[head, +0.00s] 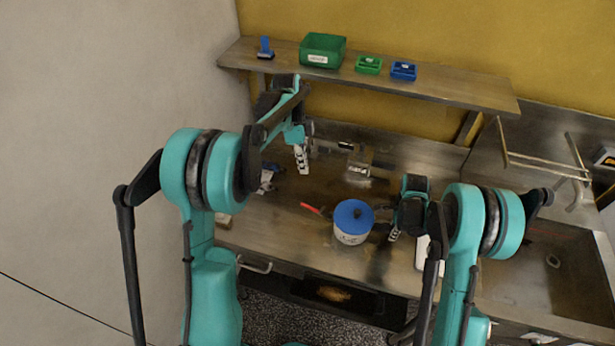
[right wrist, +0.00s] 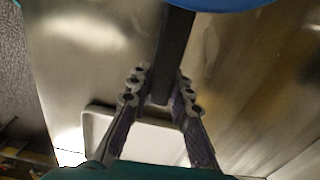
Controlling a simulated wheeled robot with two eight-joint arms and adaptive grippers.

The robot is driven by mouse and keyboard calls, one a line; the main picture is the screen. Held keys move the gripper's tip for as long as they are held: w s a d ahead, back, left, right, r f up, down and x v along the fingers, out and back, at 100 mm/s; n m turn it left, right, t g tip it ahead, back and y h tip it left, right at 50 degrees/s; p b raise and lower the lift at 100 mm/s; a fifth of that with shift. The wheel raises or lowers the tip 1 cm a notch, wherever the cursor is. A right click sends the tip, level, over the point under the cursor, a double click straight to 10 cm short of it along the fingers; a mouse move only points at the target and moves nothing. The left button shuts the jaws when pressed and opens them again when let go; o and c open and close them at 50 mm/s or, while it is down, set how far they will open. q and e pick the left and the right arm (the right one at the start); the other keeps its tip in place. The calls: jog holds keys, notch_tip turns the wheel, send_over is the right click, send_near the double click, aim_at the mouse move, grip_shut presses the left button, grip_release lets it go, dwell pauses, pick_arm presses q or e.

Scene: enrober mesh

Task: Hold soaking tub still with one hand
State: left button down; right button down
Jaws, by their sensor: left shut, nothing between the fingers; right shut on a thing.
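The soaking tub appears to be the white tub (head: 351,238) with a blue lid (head: 354,214) and a dark knob, upright on the metal counter. My right gripper (head: 393,235) is at its right side. In the right wrist view, my right gripper (right wrist: 158,95) is shut on a dark bar (right wrist: 175,50) that runs up towards the blue lid (right wrist: 220,4); it looks like the tub's handle, though the join is not clear. My left gripper (head: 302,170) is shut and empty, pointing down above the counter, behind and left of the tub.
A red-handled item (head: 311,209) lies just left of the tub. A metal fixture (head: 359,163) stands behind it. A pale flat tray (right wrist: 145,140) lies beneath my right gripper. A shelf (head: 450,92) holds a green bin (head: 323,50) and small trays. A sink (head: 550,265) is at right.

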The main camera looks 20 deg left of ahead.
pick_arm(q)
jog(key=shift+a+r, duration=0.15)
jog(key=shift+r, duration=0.2)
pick_arm(e)
jog(key=c, duration=1.3)
grip_release()
